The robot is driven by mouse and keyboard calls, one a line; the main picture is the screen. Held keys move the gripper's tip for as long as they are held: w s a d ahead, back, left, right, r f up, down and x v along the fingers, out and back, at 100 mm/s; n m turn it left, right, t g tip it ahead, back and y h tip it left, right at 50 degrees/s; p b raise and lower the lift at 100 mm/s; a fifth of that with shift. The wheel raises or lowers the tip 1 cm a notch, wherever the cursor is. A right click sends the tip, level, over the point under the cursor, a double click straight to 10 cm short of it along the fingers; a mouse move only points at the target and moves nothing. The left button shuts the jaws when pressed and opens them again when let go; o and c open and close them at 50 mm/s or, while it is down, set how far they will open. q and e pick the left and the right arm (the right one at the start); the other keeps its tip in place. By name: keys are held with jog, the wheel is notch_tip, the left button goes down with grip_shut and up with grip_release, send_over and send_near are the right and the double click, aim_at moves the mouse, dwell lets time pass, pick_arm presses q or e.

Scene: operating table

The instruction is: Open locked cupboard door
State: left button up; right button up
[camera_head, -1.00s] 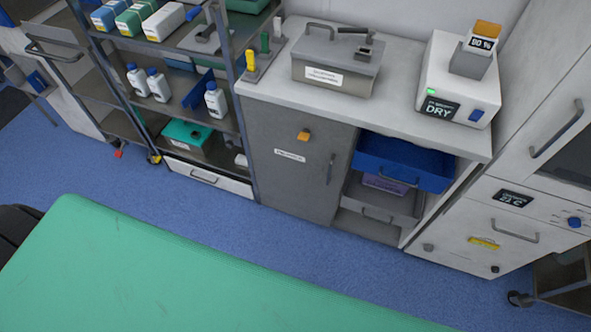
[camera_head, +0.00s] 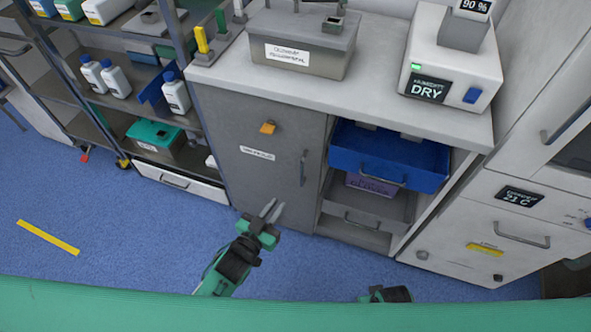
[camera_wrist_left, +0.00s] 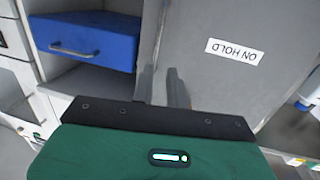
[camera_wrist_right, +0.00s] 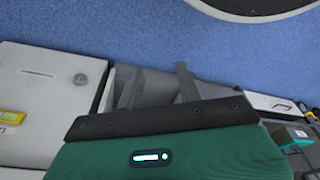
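The grey cupboard door (camera_head: 262,178) is shut, with an orange lock piece (camera_head: 268,127) near its top and a vertical handle (camera_head: 303,168) on its right side. Its white label reads "ON HOLD" (camera_wrist_left: 234,52), upside down in the left wrist view. My left gripper (camera_head: 272,209) is in front of the door's lower part, below and left of the handle, its fingers slightly apart and empty. In the head view only a bit of my right gripper's body shows at the bottom. In the right wrist view my right gripper (camera_wrist_right: 160,85) is open and empty.
Right of the door is an open bay with a blue drawer (camera_head: 388,157) and a purple box (camera_head: 371,184). A grey box (camera_head: 304,45) and a white dryer (camera_head: 452,65) stand on the counter. A shelf rack (camera_head: 60,85) is at left. A green surface (camera_head: 300,312) lies in front.

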aim_at(301, 170)
pick_arm(q)
jog(key=shift+h, duration=0.3)
jog(key=x, duration=0.4)
jog(key=r+x, duration=0.1)
jog(key=x, duration=0.4)
jog(key=r+x, duration=0.1)
jog(key=x, duration=0.4)
jog(key=shift+r, duration=0.1)
pick_arm(e)
jog(key=shift+w+r, duration=0.25)
jog(key=shift+r, duration=0.3)
jog(key=shift+w+r, duration=0.25)
jog(key=shift+r, duration=0.25)
pick_arm(q)
jog(key=shift+c, duration=0.4)
grip_shut()
pick_arm(e)
jog(key=shift+s, duration=0.15)
